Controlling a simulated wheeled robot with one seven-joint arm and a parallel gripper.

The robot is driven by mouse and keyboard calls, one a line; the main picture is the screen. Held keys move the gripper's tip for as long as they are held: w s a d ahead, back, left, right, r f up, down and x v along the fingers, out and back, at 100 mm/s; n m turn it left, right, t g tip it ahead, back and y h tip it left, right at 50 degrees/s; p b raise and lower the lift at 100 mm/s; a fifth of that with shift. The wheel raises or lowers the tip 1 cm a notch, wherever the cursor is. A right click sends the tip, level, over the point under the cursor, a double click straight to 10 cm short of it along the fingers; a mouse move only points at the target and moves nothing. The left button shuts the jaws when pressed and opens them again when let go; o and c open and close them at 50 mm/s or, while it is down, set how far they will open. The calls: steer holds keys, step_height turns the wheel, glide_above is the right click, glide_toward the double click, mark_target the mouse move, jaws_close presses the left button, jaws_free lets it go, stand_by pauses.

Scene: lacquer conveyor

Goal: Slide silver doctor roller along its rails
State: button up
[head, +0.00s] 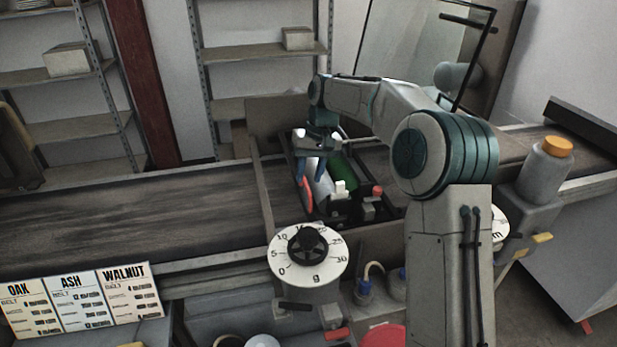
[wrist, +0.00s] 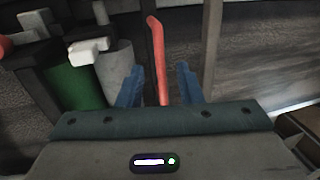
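The silver doctor roller (head: 322,184) lies in the dark frame over the conveyor, beside a green roller (head: 345,172). In the wrist view the silver roller (wrist: 118,66) is left of my fingers, with the green roller (wrist: 74,88) further left. A red bar (head: 307,196) stands along the silver roller's left side. My gripper (head: 311,177) points down over this end of the frame. In the wrist view its blue fingers are apart, with the red bar (wrist: 157,55) between them and gaps on both sides. Whether the bar joins the roller, and the rails themselves, cannot be made out.
A white block (head: 340,188) and a red knob (head: 377,191) sit at the frame's near right. A numbered dial (head: 281,263) stands in front. An orange-capped bottle (head: 545,172) is at right. The conveyor belt (head: 130,215) at left is clear.

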steer(key=shift+s+a+f, duration=0.1)
steer(key=shift+a+f, duration=0.05)
steer(key=shift+f, duration=0.7)
jaws_close()
steer(key=shift+a, duration=0.15)
